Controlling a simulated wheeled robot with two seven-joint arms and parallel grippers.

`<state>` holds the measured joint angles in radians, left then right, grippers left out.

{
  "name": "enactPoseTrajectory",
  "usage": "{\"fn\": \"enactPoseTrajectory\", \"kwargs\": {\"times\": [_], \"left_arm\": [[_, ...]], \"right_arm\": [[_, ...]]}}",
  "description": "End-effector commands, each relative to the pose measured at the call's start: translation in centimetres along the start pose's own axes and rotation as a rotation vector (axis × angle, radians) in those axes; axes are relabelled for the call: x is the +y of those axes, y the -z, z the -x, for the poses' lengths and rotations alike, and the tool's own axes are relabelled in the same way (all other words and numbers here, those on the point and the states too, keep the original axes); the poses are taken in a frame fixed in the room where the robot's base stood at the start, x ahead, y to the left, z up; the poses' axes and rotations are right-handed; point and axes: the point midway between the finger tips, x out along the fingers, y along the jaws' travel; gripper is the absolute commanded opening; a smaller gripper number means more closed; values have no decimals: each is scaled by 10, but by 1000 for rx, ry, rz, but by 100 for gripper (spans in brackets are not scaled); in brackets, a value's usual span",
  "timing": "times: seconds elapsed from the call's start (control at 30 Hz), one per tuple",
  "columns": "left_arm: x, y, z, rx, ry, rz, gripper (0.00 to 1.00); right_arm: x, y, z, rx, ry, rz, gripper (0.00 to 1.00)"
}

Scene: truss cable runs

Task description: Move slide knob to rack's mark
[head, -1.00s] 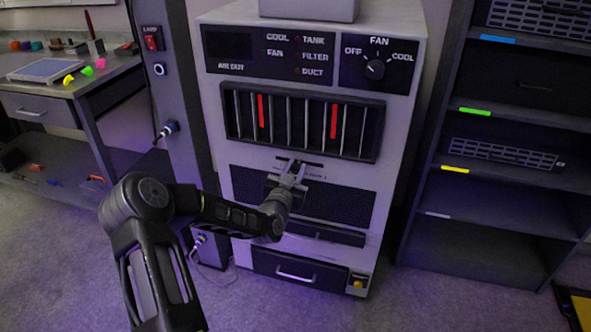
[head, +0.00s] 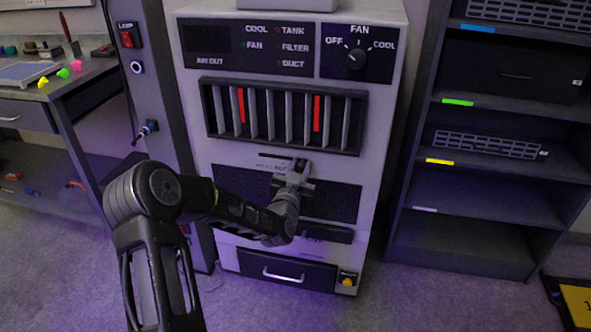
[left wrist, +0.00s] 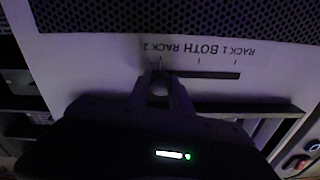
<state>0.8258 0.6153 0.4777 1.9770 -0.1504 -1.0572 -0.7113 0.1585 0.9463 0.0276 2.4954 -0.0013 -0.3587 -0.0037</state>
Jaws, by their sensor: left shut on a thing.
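The slide knob (left wrist: 160,87) is a small pale round piece held at my left gripper's tips in the left wrist view. It is at the left end of a dark slot (left wrist: 210,75), beside the tick by RACK 2. The label strip (left wrist: 200,48) appears upside down there, with RACK 2 left, BOTH in the middle and RACK 1 right. In the head view my left gripper (head: 293,172) is shut at the right part of the slot on the cabinet (head: 385,130). The fingers hide the knob there. My right gripper is not in view.
Above the slot is a vent (head: 283,116) with two red strips among its slats. The fan dial (head: 356,58) is on the top panel. A drawer (head: 286,268) is below. A dark shelf rack (head: 505,125) stands right, a workbench (head: 70,90) left.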

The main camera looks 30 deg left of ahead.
Motion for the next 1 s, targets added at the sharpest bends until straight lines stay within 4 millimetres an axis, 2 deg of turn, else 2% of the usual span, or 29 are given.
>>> {"fn": "enactPoseTrajectory", "kwargs": {"times": [0.03, 0.07, 0.3, 0.67, 0.77, 1.0], "left_arm": [[6, 0, 1, -2, -11, 3, 0], [6, 0, 1, -2, -12, 3, 26], [5, 0, 1, -1, -10, 2, 45], [3, 1, 4, 0, -6, 0, 47], [3, 1, 14, 0, -8, -1, 47], [4, 1, 53, -1, -9, -1, 47]], "right_arm": [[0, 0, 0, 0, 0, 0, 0], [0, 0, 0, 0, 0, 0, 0], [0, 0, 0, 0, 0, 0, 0], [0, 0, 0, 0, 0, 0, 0], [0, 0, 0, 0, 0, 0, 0], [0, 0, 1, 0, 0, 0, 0]]}}
